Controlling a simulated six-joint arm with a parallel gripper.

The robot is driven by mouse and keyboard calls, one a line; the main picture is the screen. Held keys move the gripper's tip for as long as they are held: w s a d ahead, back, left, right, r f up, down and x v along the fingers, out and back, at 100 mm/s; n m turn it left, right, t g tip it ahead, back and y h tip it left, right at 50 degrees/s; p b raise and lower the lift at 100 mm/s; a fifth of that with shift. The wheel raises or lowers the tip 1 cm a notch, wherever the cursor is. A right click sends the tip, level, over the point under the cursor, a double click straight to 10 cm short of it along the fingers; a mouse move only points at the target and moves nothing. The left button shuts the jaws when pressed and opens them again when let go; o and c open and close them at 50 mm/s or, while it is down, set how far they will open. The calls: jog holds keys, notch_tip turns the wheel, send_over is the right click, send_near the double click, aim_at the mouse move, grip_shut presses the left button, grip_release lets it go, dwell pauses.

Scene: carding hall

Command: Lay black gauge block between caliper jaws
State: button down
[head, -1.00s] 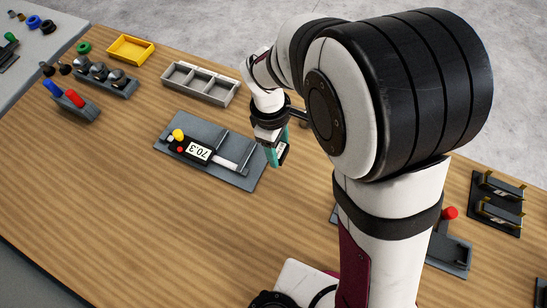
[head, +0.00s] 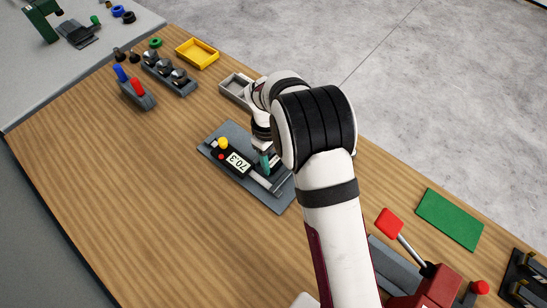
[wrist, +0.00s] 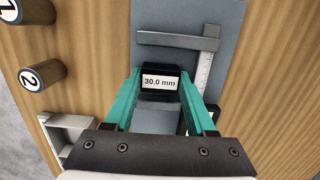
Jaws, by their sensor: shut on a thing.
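The black gauge block (wrist: 161,69), with a white label reading 30.0 mm, is held between the teal fingers of my gripper (wrist: 160,83) in the wrist view. In the head view my gripper (head: 265,163) is over the grey plate (head: 273,203), close behind the caliper (head: 240,163), whose display reads 70.3. In the wrist view a dark caliper jaw (wrist: 178,41) lies beyond the block, with the scale (wrist: 205,72) to the right. I cannot tell whether the block touches the plate.
A grey tray (head: 233,88) stands just behind my arm, with a yellow tray (head: 197,54) farther left. A rack of knobs (head: 168,75) and a holder with red and blue handles (head: 137,93) stand at left. A green mat (head: 450,218) and red lever (head: 390,223) are at right. The front tabletop is clear.

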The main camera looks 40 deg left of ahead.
jog(key=shift+f, duration=0.1)
jog(key=c, duration=0.5)
grip_release()
notch_tip(320, 180, up, 12)
jog(key=a, duration=0.1)
jog(key=w+d+r+m, duration=0.2)
jog(key=d+r+m, duration=0.45)
jog(key=d, duration=0.55)
jog(key=s+d+r+m+y, duration=0.15)
jog(key=d+r+m, duration=0.25)
jog(key=d, duration=0.5)
jog(key=s+d+m, duration=0.4)
jog(key=s, duration=0.1)
jog(key=s+d+f+m+y, duration=0.1)
jog(key=s+d+m, duration=0.3)
jog(key=s+d+f+m, duration=0.1)
jog(key=s+d+m, duration=0.3)
jog(key=s+m, duration=0.1)
jog(key=shift+s+d+y, duration=0.25)
jog(key=shift+s+y, duration=0.1)
